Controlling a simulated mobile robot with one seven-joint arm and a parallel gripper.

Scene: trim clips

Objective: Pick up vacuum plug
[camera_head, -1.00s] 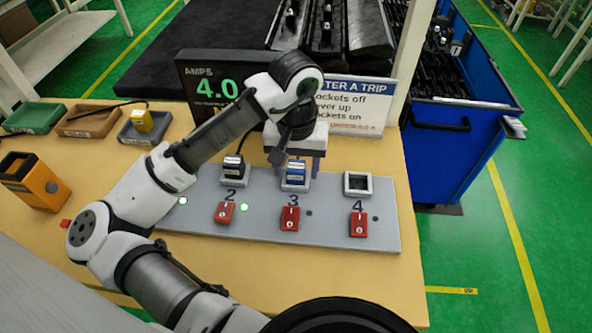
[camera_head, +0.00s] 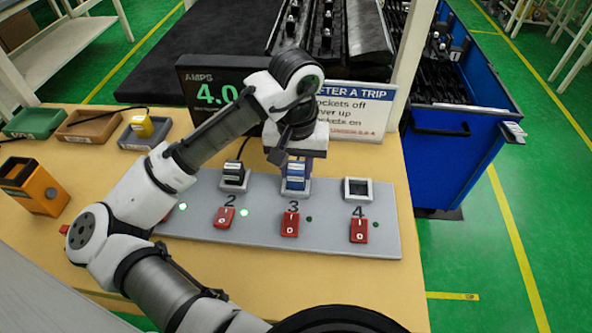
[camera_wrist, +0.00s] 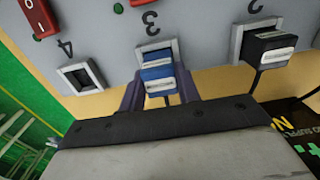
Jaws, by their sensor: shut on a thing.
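A blue plug (camera_head: 295,177) with white label bands is at socket 3 on the grey socket board (camera_head: 270,235); its lettering is too small to read. My gripper (camera_head: 297,167) points down over it, with its purple fingers shut on the plug's two sides. In the wrist view the blue plug (camera_wrist: 158,74) sits between the fingers, in front of the socket frame. It stands tall above the frame; whether its lower end is clear of the socket is hidden. A black plug (camera_head: 234,173) with a cord is in socket 2.
Socket 4 (camera_head: 357,188) is empty. Red switches (camera_head: 290,224) line the board's front. The amps display (camera_head: 213,88) reads 4.0 and stands close behind my arm, beside a trip sign (camera_head: 355,112).

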